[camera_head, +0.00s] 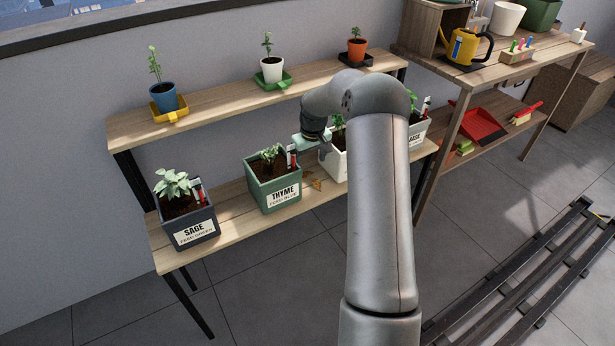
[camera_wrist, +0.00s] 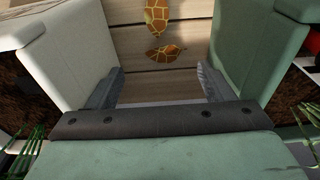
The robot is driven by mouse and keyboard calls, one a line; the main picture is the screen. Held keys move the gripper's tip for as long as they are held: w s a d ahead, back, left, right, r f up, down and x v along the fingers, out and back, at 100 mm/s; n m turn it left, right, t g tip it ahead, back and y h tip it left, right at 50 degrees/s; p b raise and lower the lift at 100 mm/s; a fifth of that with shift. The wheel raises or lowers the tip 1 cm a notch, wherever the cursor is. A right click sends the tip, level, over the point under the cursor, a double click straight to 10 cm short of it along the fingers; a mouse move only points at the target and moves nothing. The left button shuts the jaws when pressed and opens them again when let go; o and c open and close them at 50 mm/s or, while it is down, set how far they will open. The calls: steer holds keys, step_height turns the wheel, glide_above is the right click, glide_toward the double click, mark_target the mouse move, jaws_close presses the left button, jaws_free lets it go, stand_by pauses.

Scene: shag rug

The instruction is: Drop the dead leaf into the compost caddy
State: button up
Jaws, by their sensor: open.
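Two brown-and-yellow dry leaf shapes lie on the lower plank shelf, between the green THYME planter (camera_head: 274,190) and a white planter (camera_head: 334,163). In the wrist view one dead leaf (camera_wrist: 165,53) lies crosswise and another leaf shape (camera_wrist: 156,15) lies beyond it. They look small in the head view (camera_head: 317,184). My gripper (camera_wrist: 158,85) is open and empty, with its fingers apart and the nearer leaf ahead between them. In the head view the gripper is partly hidden by my arm. A dark green bin (camera_head: 541,14) at the top right may be the compost caddy; I cannot tell.
Planter walls stand close on both sides of my gripper. The SAGE planter (camera_head: 187,220) stands at the shelf's left. Small pots, including a blue one (camera_head: 164,96), line the upper shelf. The right bench holds a yellow watering can (camera_head: 463,47); a red dustpan (camera_head: 478,123) lies below.

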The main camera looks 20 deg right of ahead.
mark_target(307, 174)
steer(key=f, duration=0.2)
steer(key=f+b, duration=0.1)
steer(key=f, duration=0.2)
steer(key=shift+w+a, duration=0.2)
steer(key=shift+r, duration=0.1)
steer(key=shift+c, duration=0.3)
steer(key=c, duration=1.1)
steer(key=shift+r, duration=0.1)
